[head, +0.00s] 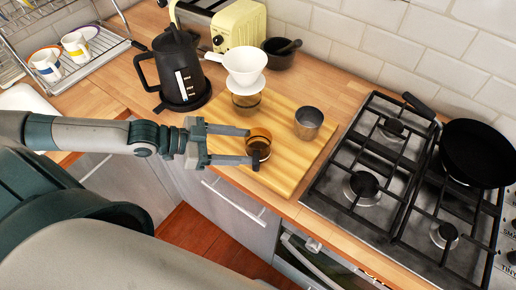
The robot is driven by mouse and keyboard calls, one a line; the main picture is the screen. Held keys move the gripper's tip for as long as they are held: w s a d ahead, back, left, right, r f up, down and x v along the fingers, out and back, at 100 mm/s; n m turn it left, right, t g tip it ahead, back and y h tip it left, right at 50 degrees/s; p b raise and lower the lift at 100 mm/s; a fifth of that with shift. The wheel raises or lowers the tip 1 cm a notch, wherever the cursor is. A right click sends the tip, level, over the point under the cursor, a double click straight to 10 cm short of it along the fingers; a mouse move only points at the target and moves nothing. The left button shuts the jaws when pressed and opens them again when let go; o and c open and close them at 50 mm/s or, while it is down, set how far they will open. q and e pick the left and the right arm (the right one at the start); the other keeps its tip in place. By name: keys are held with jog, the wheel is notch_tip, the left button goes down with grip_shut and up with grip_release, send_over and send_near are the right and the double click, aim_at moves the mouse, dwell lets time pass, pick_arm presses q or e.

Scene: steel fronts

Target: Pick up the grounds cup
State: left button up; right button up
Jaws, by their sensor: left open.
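A small cup with dark brown contents (261,137), which looks like the grounds cup, stands upright on the wooden board (285,176). My left gripper (252,146) is open with its fingertips at this cup, one on its far side and one across its near side. The near finger hides part of the cup. I cannot tell whether either finger touches it. My right gripper is not in view.
A white dripper (244,66) sits on a glass (246,103) at the board's back. A steel cup (309,121) stands to the right. A black kettle (180,75) is at left, a mortar (281,56) behind. The gas hob (365,187) with a pan (478,152) lies right.

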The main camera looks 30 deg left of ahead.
aim_at(259, 147)
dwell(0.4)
pick_arm(q)
jog(key=shift+r+p+x, duration=0.1)
jog(key=shift+p+x, duration=0.4)
jog(key=shift+x, duration=0.35)
jog(key=shift+r+p+x, duration=0.15)
jog(key=shift+p+x, duration=0.35)
jog(key=shift+x, duration=1.35)
jog(key=shift+a+f, duration=0.1)
jog(key=shift+f, duration=0.05)
jog(key=c, duration=0.8)
